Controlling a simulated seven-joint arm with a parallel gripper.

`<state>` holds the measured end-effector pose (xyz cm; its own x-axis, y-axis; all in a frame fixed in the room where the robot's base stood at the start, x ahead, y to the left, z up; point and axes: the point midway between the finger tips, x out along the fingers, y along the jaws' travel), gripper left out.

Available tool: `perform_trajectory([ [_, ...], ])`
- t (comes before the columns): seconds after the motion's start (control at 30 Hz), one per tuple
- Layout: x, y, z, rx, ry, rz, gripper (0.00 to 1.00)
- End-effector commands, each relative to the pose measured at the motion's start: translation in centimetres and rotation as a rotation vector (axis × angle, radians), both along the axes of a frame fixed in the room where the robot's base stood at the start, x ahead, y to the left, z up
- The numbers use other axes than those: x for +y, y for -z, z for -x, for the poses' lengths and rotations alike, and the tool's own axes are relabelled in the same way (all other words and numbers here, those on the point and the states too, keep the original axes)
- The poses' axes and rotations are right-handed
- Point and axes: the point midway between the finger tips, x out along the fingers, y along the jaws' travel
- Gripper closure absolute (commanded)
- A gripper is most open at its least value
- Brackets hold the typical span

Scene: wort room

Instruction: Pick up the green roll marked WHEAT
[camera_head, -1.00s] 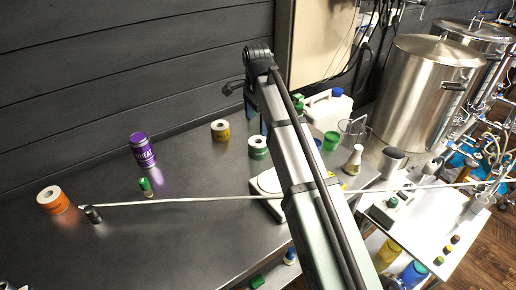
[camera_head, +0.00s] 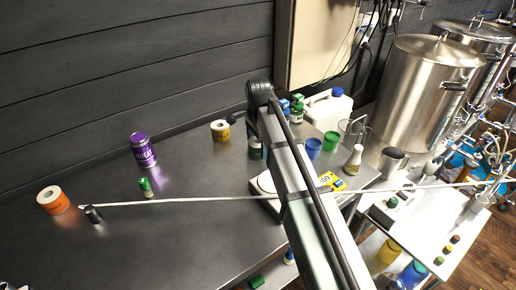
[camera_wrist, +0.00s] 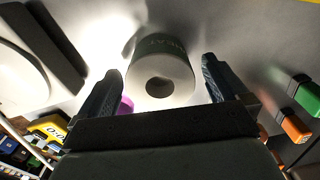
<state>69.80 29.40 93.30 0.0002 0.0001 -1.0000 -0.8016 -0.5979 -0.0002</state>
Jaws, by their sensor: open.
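The green roll marked WHEAT (camera_wrist: 160,68) shows in the wrist view with its pale end and dark core hole facing the camera. Part of the WHEAT lettering is readable on its dark green band. My gripper (camera_wrist: 159,82) is open, with one dark finger on each side of the roll. The roll lies between or just beyond the fingertips; I cannot tell the exact depth, and no contact shows. In the head view my gripper (camera_head: 256,143) covers most of the roll, so its outline is hidden there.
A yellow-banded roll (camera_head: 220,131) stands close left of my gripper. A purple can (camera_head: 143,151), a small green-topped object (camera_head: 146,187) and an orange roll (camera_head: 53,200) are farther left. Blue (camera_head: 313,149) and green (camera_head: 331,142) cups stand right. A white scale (camera_head: 264,186) sits in front.

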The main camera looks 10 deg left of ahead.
Motion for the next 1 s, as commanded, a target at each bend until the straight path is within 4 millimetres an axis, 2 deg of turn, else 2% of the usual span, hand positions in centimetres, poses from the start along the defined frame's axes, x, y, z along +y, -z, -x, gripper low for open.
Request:
perform_trajectory([
  [0.13, 0.0, 1.6, 0.1, 0.000, -0.001, 0.001, 0.00],
  [0.4, 0.0, 1.8, 0.0, -0.001, -0.001, 0.000, 0.01],
  [1.0, 0.0, 1.8, 0.0, -0.001, -0.001, 0.000, 0.58],
])
